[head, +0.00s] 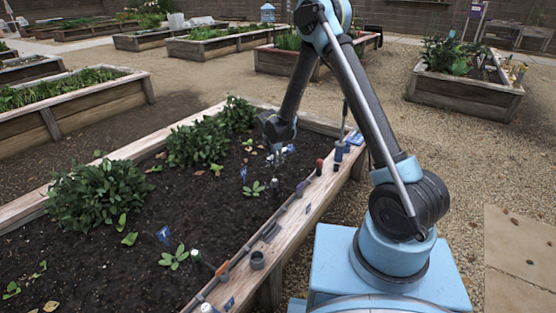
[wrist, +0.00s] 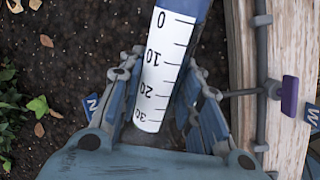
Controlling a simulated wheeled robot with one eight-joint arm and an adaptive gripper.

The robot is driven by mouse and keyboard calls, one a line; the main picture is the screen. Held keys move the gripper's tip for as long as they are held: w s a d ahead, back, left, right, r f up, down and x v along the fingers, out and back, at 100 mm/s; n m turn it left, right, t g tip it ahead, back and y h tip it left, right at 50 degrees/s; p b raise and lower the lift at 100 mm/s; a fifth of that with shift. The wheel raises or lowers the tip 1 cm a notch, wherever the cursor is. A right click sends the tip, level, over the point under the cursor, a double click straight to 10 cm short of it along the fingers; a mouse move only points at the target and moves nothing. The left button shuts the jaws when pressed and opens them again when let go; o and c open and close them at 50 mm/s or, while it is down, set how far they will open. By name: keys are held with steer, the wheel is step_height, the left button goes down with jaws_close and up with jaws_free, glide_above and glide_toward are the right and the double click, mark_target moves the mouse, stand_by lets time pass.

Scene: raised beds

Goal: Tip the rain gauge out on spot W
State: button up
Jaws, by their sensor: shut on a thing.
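The rain gauge (wrist: 160,75) is a tube with a white scale marked from 0 to 30 and a blue part at the top of the wrist view. My gripper (wrist: 165,95) is shut on it, with blue fingers on both sides. The gauge slants in the picture; I cannot tell whether it holds water. In the head view my gripper (head: 278,145) is over the soil bed, and the gauge is not clear there.
A blue tag lettered N (wrist: 91,103) shows left of the fingers. The bed's wooden rim (head: 222,288) carries several small items, including a purple one (wrist: 289,97) and a grey ring (head: 257,260). Leafy plants (head: 92,195) grow at the left; dark soil (head: 205,215) lies between.

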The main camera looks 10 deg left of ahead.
step_height(320, 180, up, 3)
steer(key=g+y, duration=0.3)
steer(key=y, duration=0.1)
steer(key=shift+d+m+g, duration=0.1)
steer(key=shift+m+g, duration=0.2)
steer(key=shift+g, duration=0.1)
steer(key=shift+r+g+y, duration=1.2)
steer(key=shift+g+y, duration=0.2)
steer(key=shift+y, duration=0.4)
steer(key=shift+w+r+m+g+y, duration=0.1)
steer(key=shift+r+m+g+y, duration=0.15)
steer(key=shift+g+y, duration=0.5)
steer(key=g+y, duration=0.1)
steer(key=r+g+y, duration=0.1)
steer(key=y, duration=0.1)
steer(key=shift+m, duration=0.25)
steer(key=g+y, duration=0.1)
steer(key=r+g+y, duration=0.1)
steer(key=g+y, duration=0.1)
steer(key=y, duration=0.1)
steer(key=shift+r+m, duration=0.25)
steer(key=shift+m, duration=0.15)
